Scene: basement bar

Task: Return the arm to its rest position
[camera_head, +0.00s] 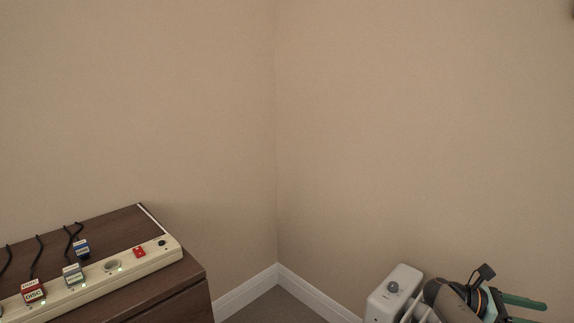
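Neither of my arms can be made out for sure in the head view, and I see no gripper there. A cream power strip (134,265) lies along the front of a dark brown cabinet (112,223) at the lower left. Two plugs, one with a red label (33,290) and one with a pale label (73,273), sit in the strip with small green lights beside them. A plug with a blue label (82,249) lies on the cabinet top behind the strip. The strip also has a red switch (139,252).
A white appliance with a grey knob (393,288) stands at the lower right. Next to it is a dark, tan and teal thing (462,300) with an orange ring, cut off below; I cannot tell what it is. Bare beige walls (400,130) meet in a corner above white baseboards (318,298).

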